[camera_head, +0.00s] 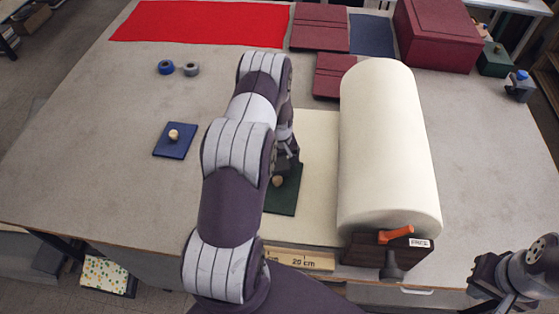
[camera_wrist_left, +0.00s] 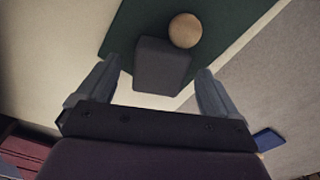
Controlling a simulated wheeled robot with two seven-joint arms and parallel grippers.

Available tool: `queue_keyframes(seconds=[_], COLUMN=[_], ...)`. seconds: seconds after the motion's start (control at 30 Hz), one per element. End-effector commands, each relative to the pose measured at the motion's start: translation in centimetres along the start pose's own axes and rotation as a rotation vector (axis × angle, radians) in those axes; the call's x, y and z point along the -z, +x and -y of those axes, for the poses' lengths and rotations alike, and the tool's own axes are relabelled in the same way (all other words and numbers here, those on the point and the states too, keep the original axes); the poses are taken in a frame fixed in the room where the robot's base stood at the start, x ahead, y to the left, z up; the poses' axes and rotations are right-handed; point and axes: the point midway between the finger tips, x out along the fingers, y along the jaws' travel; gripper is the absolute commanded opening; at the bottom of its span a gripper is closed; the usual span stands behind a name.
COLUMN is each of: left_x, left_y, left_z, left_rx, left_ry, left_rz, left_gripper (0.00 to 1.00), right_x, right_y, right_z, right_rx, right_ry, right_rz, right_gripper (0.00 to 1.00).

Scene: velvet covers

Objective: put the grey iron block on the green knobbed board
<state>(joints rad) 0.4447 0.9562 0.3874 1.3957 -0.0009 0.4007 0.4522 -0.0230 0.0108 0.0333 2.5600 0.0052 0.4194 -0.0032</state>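The green knobbed board (camera_head: 287,199) lies mid-table beside the cream roll, partly hidden by my left arm. Its round wooden knob (camera_wrist_left: 185,30) shows in the left wrist view. The grey iron block (camera_wrist_left: 162,66) appears there next to the knob, over the board's near edge; I cannot tell whether it fully rests on the board. My left gripper (camera_head: 287,150) is above the board, hiding the block in the head view. Its fingers are open on either side of the block, with gaps to both sides. My right gripper (camera_head: 490,283) is at the lower right, its fingers unclear.
A blue knobbed board (camera_head: 175,141) lies to the left. A 20 cm ruler (camera_head: 302,260) is at the front edge. Dark red boxes (camera_head: 438,35) are behind. The left table area is mostly clear.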

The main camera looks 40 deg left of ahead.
Motion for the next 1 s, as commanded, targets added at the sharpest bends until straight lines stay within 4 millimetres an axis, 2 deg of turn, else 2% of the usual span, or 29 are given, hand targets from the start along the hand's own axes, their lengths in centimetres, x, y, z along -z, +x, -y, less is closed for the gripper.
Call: queue_keyframes(seconds=[0.2, 0.33, 0.37, 0.4, 0.6, 0.8, 1.0], left_x=[0.0, 0.0, 0.1, 0.1, 0.1, 0.1, -0.5], left_y=[-0.3, -2.1, -1.8, -2.4, -7.3, -11.3, -13.4], left_z=[0.0, 0.0, 0.0, -0.1, -0.1, 0.0, -0.3], left_rx=[0.000, 0.000, -0.001, -0.002, -0.003, -0.001, -0.002], left_ry=[0.000, 0.000, 0.000, 0.000, 0.000, 0.000, 0.021], left_rz=[0.000, 0.000, -0.002, -0.004, -0.006, -0.003, -0.003], left_gripper=[0.94, 0.94, 0.94, 0.94, 0.94, 0.94, 0.94], right_x=[0.0, 0.2, 0.1, 0.1, -0.2, -0.4, -0.4], right_y=[-0.2, -2.1, -0.9, -0.1, 2.0, 3.2, 3.5], right_z=[0.0, 0.0, 0.0, 0.0, 0.0, 0.0, 0.0], right_rx=[0.000, 0.000, 0.000, 0.000, 0.000, 0.000, 0.000], right_ry=[0.000, 0.000, 0.000, 0.000, 0.000, 0.000, 0.000], right_rz=[0.000, 0.000, -0.002, -0.001, 0.000, 0.000, 0.000], right_gripper=[0.00, 0.00, 0.00, 0.00, 0.00, 0.00, 0.00])
